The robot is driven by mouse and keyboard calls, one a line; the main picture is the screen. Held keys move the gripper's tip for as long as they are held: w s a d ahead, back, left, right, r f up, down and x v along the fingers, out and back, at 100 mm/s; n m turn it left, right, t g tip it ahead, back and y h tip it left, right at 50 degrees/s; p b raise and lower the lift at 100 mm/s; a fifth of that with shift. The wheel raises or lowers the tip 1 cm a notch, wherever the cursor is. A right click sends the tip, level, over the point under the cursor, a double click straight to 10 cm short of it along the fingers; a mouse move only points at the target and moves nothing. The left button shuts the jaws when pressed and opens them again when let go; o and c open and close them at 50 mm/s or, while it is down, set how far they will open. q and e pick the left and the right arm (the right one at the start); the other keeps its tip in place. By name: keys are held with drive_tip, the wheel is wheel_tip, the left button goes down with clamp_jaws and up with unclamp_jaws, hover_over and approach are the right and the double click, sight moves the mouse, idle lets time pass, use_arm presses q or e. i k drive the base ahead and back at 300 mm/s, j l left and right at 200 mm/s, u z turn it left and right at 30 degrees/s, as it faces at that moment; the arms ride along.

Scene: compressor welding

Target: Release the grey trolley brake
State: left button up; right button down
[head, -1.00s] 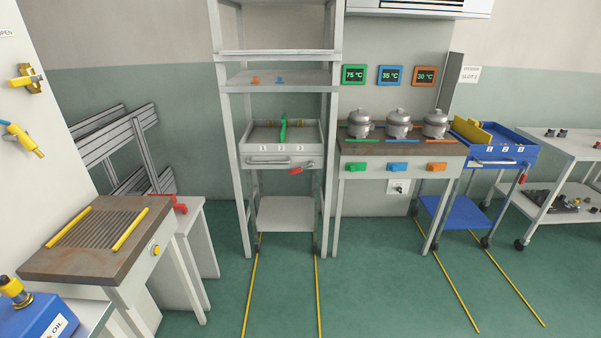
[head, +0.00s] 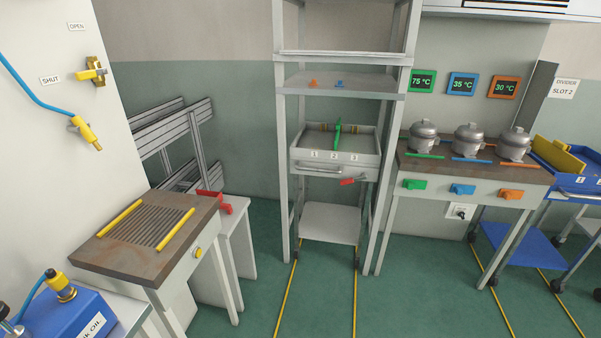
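The grey trolley (head: 320,168) stands inside the tall grey rack, between two yellow floor lines. Its top tray has slots marked 1, 2 and 3 and a green divider (head: 338,134) standing upright in it. A grey push handle (head: 319,171) runs along the tray's front. The red brake lever (head: 348,182) sits at the right of the tray's front and points slightly up to the right. Neither of my grippers shows in the head view.
The grey rack (head: 281,150) frames the trolley. A bench with three compressors (head: 468,139) is on its right, then a blue trolley (head: 560,160). A brown-topped table (head: 90,252) and blue oil box (head: 70,310) are at left. The green floor ahead is clear.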

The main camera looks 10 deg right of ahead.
sight(351, 180)
drive_tip(key=i+l+u, duration=0.4)
drive_tip(key=i+l, duration=0.8)
drive_tip(key=i, duration=0.1)
